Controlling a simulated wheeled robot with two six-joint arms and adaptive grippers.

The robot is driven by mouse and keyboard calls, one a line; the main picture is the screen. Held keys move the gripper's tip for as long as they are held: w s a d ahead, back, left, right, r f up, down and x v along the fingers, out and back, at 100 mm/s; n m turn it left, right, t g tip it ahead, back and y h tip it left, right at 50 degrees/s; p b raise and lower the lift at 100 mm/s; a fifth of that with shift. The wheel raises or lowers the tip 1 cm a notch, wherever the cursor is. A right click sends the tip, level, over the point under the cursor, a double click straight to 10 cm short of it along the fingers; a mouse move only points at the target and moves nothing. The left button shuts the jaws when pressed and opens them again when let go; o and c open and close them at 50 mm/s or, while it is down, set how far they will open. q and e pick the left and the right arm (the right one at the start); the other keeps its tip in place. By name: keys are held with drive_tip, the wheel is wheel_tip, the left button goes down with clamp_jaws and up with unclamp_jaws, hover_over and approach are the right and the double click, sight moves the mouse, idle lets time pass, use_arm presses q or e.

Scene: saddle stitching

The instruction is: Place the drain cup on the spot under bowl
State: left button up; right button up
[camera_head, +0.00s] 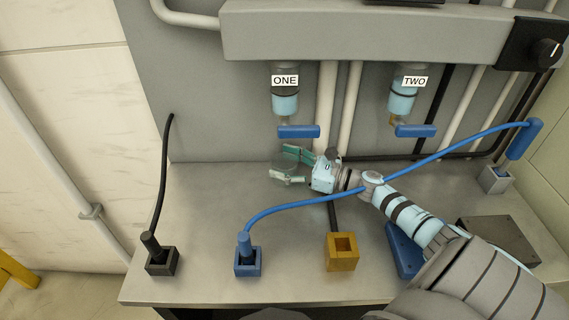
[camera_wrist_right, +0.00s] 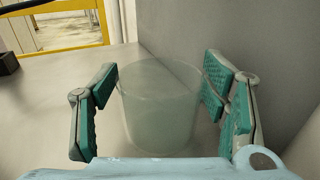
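The drain cup, a clear tumbler, shows in the right wrist view (camera_wrist_right: 160,112) and faintly in the head view (camera_head: 284,168). It looks upright on the metal table, below the blue-handled tap of bowl ONE. My right gripper (camera_head: 293,166) has its fingers spread on either side of the cup. In the right wrist view, the green pads of the gripper (camera_wrist_right: 160,95) show small gaps to the cup walls. Bowl ONE (camera_head: 285,103) and bowl TWO (camera_head: 402,101) hang on the wall with light blue liquid in them. My left gripper is out of view.
A black socket block (camera_head: 162,262), a blue block (camera_head: 248,262) and a yellow block (camera_head: 342,254) stand along the table's front. A blue cable (camera_head: 300,203) runs near my right arm. A dark plate (camera_head: 498,240) lies at right. The table's left back is clear.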

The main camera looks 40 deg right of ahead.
drive_tip(key=shift+r, duration=0.15)
drive_tip(key=p+v, duration=0.3)
drive_tip(key=v, duration=0.8)
drive_tip(key=shift+s+d, duration=0.15)
drive_tip(key=shift+s, duration=0.05)
drive_tip(key=shift+s+d, duration=0.1)
drive_tip(key=shift+s, duration=0.15)
